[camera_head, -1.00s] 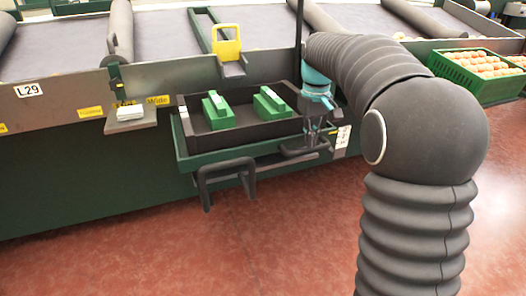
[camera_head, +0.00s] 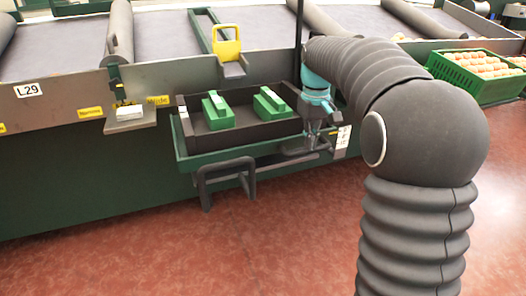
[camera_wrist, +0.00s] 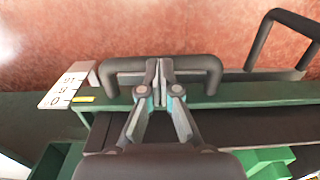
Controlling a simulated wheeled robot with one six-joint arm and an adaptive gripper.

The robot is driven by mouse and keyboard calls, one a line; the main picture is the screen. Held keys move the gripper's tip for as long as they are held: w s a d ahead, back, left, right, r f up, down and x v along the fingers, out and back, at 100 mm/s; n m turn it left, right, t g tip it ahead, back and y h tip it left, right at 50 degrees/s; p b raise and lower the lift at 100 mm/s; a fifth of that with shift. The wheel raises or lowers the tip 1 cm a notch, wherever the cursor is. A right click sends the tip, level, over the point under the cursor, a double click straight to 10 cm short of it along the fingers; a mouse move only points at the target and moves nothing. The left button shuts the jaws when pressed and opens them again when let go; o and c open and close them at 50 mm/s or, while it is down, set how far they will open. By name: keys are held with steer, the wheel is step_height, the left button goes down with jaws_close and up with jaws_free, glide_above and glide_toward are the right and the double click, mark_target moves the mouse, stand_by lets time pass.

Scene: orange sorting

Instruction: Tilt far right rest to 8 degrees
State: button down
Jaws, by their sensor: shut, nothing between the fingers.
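The rest is a green frame (camera_head: 186,160) on the front of the machine, holding a dark tray (camera_head: 250,137). A dark grey bar handle (camera_wrist: 205,64) runs along the rest's front edge. A white angle scale (camera_wrist: 60,91) with numbers stands at the handle's left end in the wrist view, with a yellow mark beside it. The scale also shows at the rest's right end in the head view (camera_head: 343,139). My gripper (camera_wrist: 160,68) is shut and empty, its fingertips at the middle of the handle. I cannot tell whether they touch it. The scale reading is unclear.
Two green blocks (camera_head: 217,111) sit in the tray. A dark bracket loop (camera_head: 205,182) sticks out below the rest, and also shows in the wrist view (camera_wrist: 290,18). A green crate of oranges (camera_head: 468,84) stands at the right. The red floor in front is clear.

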steer(key=shift+f+b, duration=0.6)
steer(key=shift+f, duration=0.6)
stand_by(1.0)
steer(key=shift+r, duration=0.15)
steer(key=shift+r+p, duration=4.15)
steer(key=shift+r, duration=0.3)
